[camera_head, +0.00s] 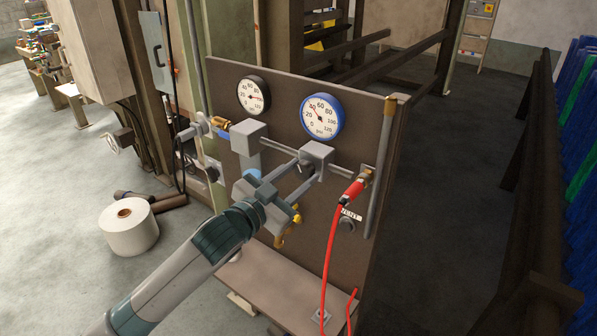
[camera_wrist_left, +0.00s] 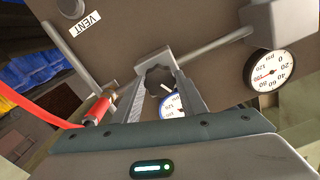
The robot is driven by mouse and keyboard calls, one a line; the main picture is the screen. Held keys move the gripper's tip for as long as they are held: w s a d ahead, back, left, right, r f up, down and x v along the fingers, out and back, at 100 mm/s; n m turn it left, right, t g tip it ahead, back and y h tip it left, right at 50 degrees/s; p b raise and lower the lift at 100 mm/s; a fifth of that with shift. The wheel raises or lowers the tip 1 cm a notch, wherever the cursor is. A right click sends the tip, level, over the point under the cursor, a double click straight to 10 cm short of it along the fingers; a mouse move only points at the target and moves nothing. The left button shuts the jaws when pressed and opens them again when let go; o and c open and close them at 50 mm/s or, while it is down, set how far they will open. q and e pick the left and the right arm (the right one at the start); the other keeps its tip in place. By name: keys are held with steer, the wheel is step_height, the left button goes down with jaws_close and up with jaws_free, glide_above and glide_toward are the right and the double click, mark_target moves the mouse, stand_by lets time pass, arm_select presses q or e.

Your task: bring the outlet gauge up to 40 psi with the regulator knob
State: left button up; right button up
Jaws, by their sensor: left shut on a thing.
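The regulator knob (camera_head: 306,167) is dark, on the front of a grey regulator block (camera_head: 318,152). My left gripper (camera_head: 309,168) has its two fingers on either side of the knob and is shut on it. In the left wrist view the black lobed knob (camera_wrist_left: 159,78) sits between the fingertips, with a white mark near its edge. The blue-rimmed gauge (camera_head: 322,118) above the block is marked in psi. Its red needle points up and left, near 40; the exact value is hard to read. The wrist view shows only part of this gauge (camera_wrist_left: 172,104). My right gripper is out of view.
A black-rimmed gauge (camera_head: 253,95) stands to the left on the brown panel (camera_head: 286,125). A red hose (camera_head: 329,245) hangs from a fitting at the right, by a VENT label (camera_head: 351,214) and a dark round knob (camera_head: 347,225). A white roll (camera_head: 130,228) stands on the floor.

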arm_select(q)
steer(key=o, duration=1.1)
steer(key=shift+c, duration=0.2)
steer(key=shift+s, duration=0.1)
steer(key=shift+s+a+f+b, duration=0.1)
steer(key=shift+s+a+b, duration=0.2)
steer(key=shift+s+a, duration=0.05)
steer(key=b+v, duration=0.5)
steer(key=v, duration=1.1)
steer(key=shift+s+a, duration=0.1)
